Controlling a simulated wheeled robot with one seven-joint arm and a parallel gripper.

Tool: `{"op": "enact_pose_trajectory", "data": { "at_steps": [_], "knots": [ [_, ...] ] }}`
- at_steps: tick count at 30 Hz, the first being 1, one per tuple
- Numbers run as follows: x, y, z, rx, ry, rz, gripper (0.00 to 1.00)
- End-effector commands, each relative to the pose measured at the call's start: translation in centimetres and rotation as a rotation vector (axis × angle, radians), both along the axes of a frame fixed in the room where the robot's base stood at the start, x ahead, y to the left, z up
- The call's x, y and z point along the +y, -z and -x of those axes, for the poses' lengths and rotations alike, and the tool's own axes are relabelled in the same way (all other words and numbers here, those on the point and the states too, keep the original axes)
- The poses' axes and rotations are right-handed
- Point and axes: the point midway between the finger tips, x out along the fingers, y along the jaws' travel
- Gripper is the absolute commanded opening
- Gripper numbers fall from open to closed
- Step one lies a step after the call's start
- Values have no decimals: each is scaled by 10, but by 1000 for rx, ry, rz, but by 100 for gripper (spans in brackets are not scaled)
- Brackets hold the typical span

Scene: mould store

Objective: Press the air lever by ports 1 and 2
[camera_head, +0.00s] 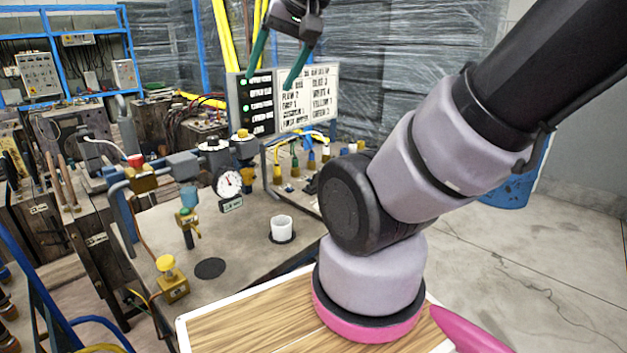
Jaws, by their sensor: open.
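My gripper (268,80) is open and empty, with two dark green fingers pointing down. In the picture it is at the top centre, in front of the sign board (308,97); its exact depth is hard to tell. A row of coloured port fittings (294,165) with hoses stands on a rack on the bench, below the board. A brass valve with a red top (139,177) sits on the pipe line at left. A yellow-topped brass valve (172,282) stands at the bench's front left. I cannot tell which part is the air lever, and no port numbers are readable.
A round gauge (228,183) hangs from the pipework. A white cup (281,228) stands on the bench (243,266), right of a dark disc (210,268). A blue barrel (512,188) is behind my arm. Open floor (530,270) lies at right.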

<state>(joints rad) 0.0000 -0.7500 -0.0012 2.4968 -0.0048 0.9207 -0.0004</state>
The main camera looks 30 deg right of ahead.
Motion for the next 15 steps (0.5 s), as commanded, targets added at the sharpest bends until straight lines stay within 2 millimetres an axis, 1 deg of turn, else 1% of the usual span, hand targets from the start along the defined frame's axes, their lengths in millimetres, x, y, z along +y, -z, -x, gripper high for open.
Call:
{"op": "enact_pose_trajectory", "data": {
  "at_steps": [7, 8, 9, 11, 12, 13, 15],
  "knots": [
    [0, 0, 0, 0, 0, 0, 73],
    [0, 0, 0, 0, 0, 0, 66],
    [0, 0, 0, 1, 0, -1, 50],
    [0, 2, -1, 10, 4, -7, 27],
    [-1, 4, -2, 22, 10, -15, 12],
    [-1, 7, -3, 36, 16, -24, 0],
    [-2, 15, -8, 81, 38, -55, 0]
  ]
}}
